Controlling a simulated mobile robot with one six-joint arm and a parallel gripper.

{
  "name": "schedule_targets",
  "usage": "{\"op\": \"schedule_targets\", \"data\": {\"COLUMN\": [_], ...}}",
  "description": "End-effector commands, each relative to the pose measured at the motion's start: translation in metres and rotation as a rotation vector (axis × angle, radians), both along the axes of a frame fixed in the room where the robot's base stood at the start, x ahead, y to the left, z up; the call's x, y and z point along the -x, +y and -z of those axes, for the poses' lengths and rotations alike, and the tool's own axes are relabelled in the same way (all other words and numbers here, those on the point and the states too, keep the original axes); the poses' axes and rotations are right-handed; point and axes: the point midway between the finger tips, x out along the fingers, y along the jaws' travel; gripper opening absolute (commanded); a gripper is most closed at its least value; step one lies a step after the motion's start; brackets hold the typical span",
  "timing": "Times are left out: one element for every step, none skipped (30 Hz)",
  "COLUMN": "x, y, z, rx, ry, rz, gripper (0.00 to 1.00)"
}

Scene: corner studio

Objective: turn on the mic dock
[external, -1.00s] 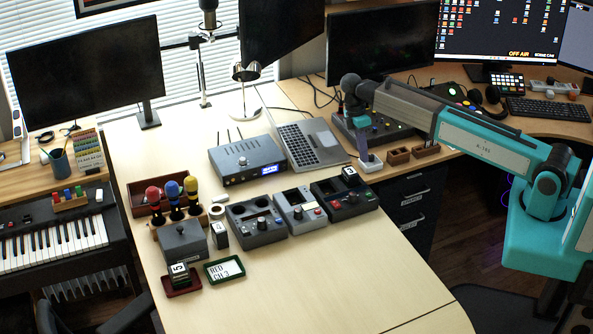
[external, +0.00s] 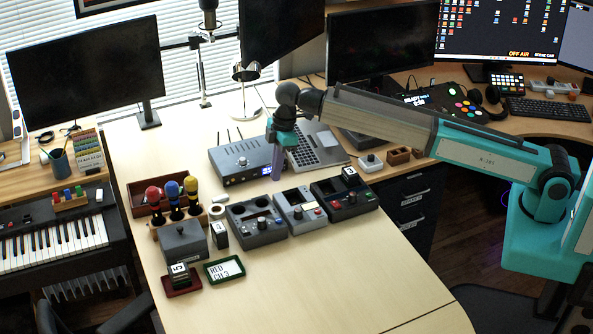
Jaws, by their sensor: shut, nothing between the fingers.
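A dark grey box with round wells in its top (external: 257,225) stands mid-table; it looks like the mic dock. It has small knobs or buttons near its front, too small to tell whether it is on. My gripper (external: 277,176) is shut and empty, pointing down in the air, behind and a little right of the dock in the picture. It covers the right end of the receiver (external: 240,162) with the blue display. Microphones with red, blue and yellow tops (external: 172,200) stand in a wooden holder left of the dock.
A light grey box (external: 299,212) and a black box with red and green buttons (external: 345,200) stand close to the dock's right. A grey box (external: 184,243) and a green-framed card (external: 224,269) lie left and front. The table front right is clear.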

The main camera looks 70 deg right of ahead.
Motion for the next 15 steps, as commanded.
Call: {"op": "schedule_targets", "data": {"x": [-0.007,-0.010,-0.013,-0.015,-0.017,-0.019,-0.020,-0.021,-0.022,-0.023,-0.023,-0.024,-0.024,-0.024,-0.024], "y": [0.021,0.031,0.045,0.054,0.062,0.073,0.080,0.086,0.092,0.097,0.100,0.104,0.106,0.107,0.108], "z": [-0.006,-0.009,-0.013,-0.015,-0.018,-0.021,-0.023,-0.025,-0.027,-0.029,-0.030,-0.031,-0.031,-0.032,-0.032], "rx": [-0.009,-0.014,-0.021,-0.027,-0.031,-0.038,-0.042,-0.044,-0.049,-0.052,-0.054,-0.056,-0.057,-0.058,-0.059], "ry": [-0.014,-0.023,-0.033,-0.041,-0.047,-0.055,-0.061,-0.065,-0.071,-0.074,-0.076,-0.080,-0.081,-0.082,-0.082], "rz": [-0.007,-0.008,-0.009,-0.010,-0.011,-0.012,-0.013,-0.012,-0.013,-0.013,-0.014,-0.015,-0.015,-0.015,-0.014], "gripper": [0.00,0.00,0.00,0.00,0.00,0.00,0.00,0.00,0.00,0.00,0.00,0.00,0.00,0.00,0.00]}}
